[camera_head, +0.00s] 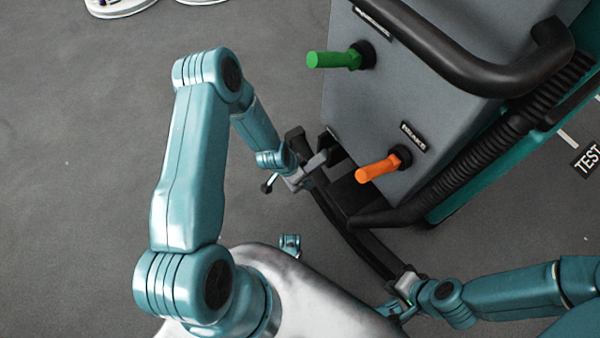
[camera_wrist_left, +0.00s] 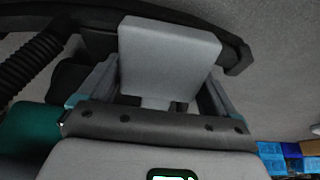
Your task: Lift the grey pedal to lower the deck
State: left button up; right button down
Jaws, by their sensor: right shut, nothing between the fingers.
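The grey pedal (camera_head: 317,160) sticks out at the foot of the scrubber, by the left end of the black curved bar. In the left wrist view the pedal (camera_wrist_left: 170,52) is a flat light-grey plate on a narrower stem. My left gripper (camera_head: 296,178) is at the pedal. Its fingers (camera_wrist_left: 160,88) stand open on both sides of the pedal, with small gaps showing beside the stem. My right gripper (camera_head: 405,288) is shut and empty at the right end of the bar. The deck is not clearly visible.
The grey scrubber body (camera_head: 420,90) carries a green lever (camera_head: 332,59), an orange lever (camera_head: 378,169) labelled BRAKE and a black handle (camera_head: 480,65). A ribbed black hose (camera_head: 470,160) runs down its side. The black curved bar (camera_head: 345,225) lies low in front.

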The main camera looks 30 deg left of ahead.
pick_arm(q)
jog(key=c, duration=1)
jog(key=shift+o, duration=0.2)
jog(key=shift+r, duration=0.4)
jog(key=shift+a+r+p, duration=0.1)
jog(key=shift+r+p, duration=0.95)
jog(key=shift+r, duration=0.25)
jog(key=shift+w+r+p, duration=0.1)
jog(key=shift+r+p, duration=0.4)
jog(key=shift+r, duration=0.35)
jog(key=shift+w+r, duration=0.2)
jog(key=shift+r, duration=0.35)
jog(key=o, duration=1.3)
jog(key=shift+c, duration=0.2)
jog(key=p+v, duration=0.5)
jog(key=v, duration=1.1)
jog(key=shift+d, duration=0.2)
